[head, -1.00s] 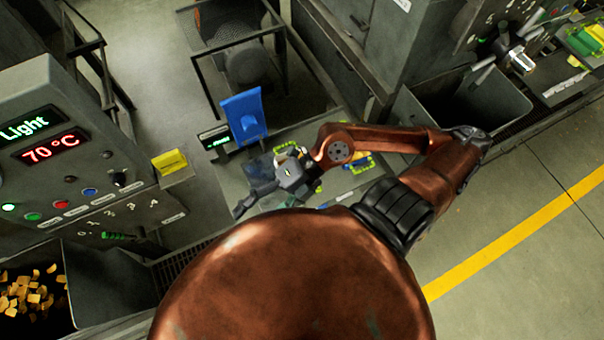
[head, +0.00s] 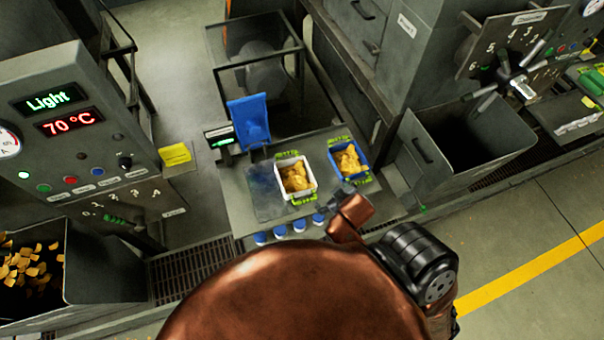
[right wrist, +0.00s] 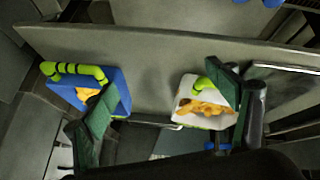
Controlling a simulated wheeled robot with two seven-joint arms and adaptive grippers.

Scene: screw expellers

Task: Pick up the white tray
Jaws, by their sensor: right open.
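The white tray (head: 303,193) stands on the grey table beside the scale and holds yellow chunks. It has green handles at its far and near ends. In the right wrist view the white tray (right wrist: 184,91) is right of centre, partly hidden by one finger. My right gripper (head: 336,202) is just to the near right of it in the head view, small and partly hidden by my arm. In the right wrist view the open gripper (right wrist: 166,118) has its dark green fingers wide apart, with nothing held. My left gripper is not in view.
A blue tray (head: 353,176) with yellow chunks and green handles stands right of the white tray. A blue panel (head: 249,121) rises behind the scale. Several blue-topped round items (head: 280,231) line the table's near edge. A dark bin (head: 431,150) stands right.

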